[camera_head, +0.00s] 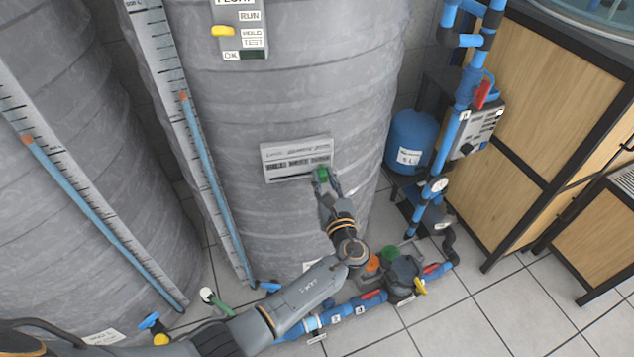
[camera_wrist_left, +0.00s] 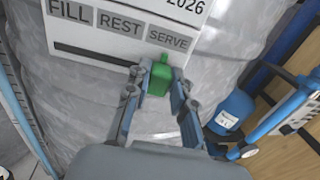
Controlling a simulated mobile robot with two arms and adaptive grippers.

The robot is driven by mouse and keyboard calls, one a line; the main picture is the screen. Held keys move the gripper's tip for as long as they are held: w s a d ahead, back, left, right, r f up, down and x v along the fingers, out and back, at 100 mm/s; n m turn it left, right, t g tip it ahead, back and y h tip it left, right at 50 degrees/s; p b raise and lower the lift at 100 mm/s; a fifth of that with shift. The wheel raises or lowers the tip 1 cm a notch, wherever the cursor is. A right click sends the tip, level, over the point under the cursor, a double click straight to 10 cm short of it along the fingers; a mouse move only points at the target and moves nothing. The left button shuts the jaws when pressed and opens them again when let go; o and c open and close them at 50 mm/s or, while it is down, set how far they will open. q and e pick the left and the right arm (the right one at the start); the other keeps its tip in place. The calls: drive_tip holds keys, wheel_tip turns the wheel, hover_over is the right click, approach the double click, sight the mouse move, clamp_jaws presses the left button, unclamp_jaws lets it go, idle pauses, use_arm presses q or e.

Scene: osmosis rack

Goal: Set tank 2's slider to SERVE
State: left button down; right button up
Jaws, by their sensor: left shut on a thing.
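The slider panel (camera_head: 296,158) is a pale plate on the front of the grey ribbed tank (camera_head: 285,110). In the left wrist view the plate (camera_wrist_left: 120,28) reads FILL, REST and SERVE from left to right, above a dark slot (camera_wrist_left: 90,55). The green slider knob (camera_head: 321,174) is at the right end of the slot, below the SERVE label (camera_wrist_left: 168,40). My left gripper (camera_head: 324,182) is shut on the green knob, with a finger on each side of it in the left wrist view (camera_wrist_left: 160,84). My right gripper is not in view.
A FLOAT panel with a yellow knob (camera_head: 222,31) is higher on the tank. A second grey tank (camera_head: 75,150) stands at the left. A blue pressure vessel (camera_head: 410,140), blue pipes and a wooden cabinet (camera_head: 540,110) are at the right. Valves and a pump (camera_head: 400,272) lie low in front.

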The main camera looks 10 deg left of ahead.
use_arm(q)
drive_tip(key=c, duration=1.2)
unclamp_jaws()
drive_tip(key=shift+d+r, duration=0.1)
drive_tip(key=shift+d, duration=0.1)
drive_tip(key=shift+o, duration=0.4)
drive_tip(key=shift+w+d, duration=0.1)
drive_tip(key=v, duration=1.2)
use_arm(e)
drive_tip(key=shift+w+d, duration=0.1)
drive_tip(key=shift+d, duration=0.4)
